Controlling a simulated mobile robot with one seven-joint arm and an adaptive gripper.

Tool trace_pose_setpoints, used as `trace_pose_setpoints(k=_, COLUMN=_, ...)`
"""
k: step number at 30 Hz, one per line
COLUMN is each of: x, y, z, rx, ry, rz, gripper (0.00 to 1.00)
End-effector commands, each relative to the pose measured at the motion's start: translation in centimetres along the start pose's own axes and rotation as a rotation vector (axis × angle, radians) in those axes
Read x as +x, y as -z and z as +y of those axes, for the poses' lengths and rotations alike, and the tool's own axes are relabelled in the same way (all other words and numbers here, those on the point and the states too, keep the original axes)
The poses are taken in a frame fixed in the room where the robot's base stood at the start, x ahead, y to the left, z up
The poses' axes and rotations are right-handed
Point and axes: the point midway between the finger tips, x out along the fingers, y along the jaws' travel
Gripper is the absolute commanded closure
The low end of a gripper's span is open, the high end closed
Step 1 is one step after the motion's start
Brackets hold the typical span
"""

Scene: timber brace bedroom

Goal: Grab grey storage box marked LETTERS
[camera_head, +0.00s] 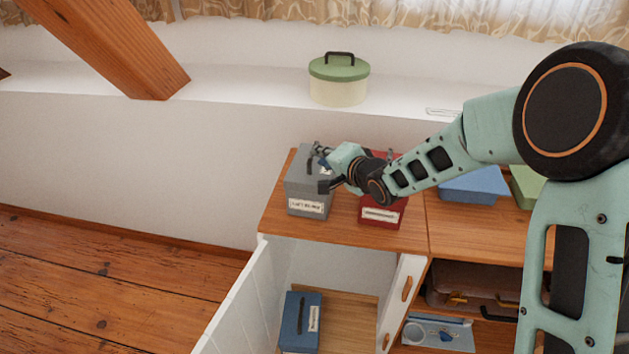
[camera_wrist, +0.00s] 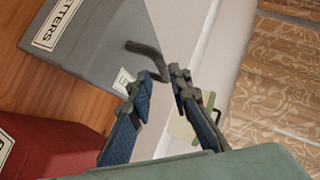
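The grey storage box (camera_head: 308,190) stands on the left end of the wooden cabinet top, its white label facing front. In the wrist view the box (camera_wrist: 98,48) fills the upper left, and its label ends in "TTERS". A dark handle (camera_wrist: 146,53) rises from its lid. My gripper (camera_head: 322,168) is over the box's right part; its two blue-padded fingers are spread apart. In the wrist view the fingertips (camera_wrist: 167,78) are close to the handle's end; I cannot tell whether it lies between them. The gripper hides part of the lid.
A red box (camera_head: 381,213) stands close to the right. Blue (camera_head: 470,188) and green boxes are farther right. A green-lidded pot (camera_head: 338,82) sits on the ledge behind. Below, the white cabinet door (camera_head: 247,300) stands open, with a blue box (camera_head: 301,320) inside.

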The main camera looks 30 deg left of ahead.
Motion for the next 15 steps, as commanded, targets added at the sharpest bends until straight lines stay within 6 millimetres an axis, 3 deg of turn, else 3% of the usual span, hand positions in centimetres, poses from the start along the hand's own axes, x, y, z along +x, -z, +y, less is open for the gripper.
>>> trace_pose_setpoints(k=5, x=1.1, y=0.0, z=-0.1, rx=-0.001, ry=0.000, rz=0.000, gripper=0.82)
trace_pose_setpoints(k=15, x=5.2, y=0.4, z=-0.3, rx=-0.001, ry=-0.001, rz=0.000, gripper=0.82)
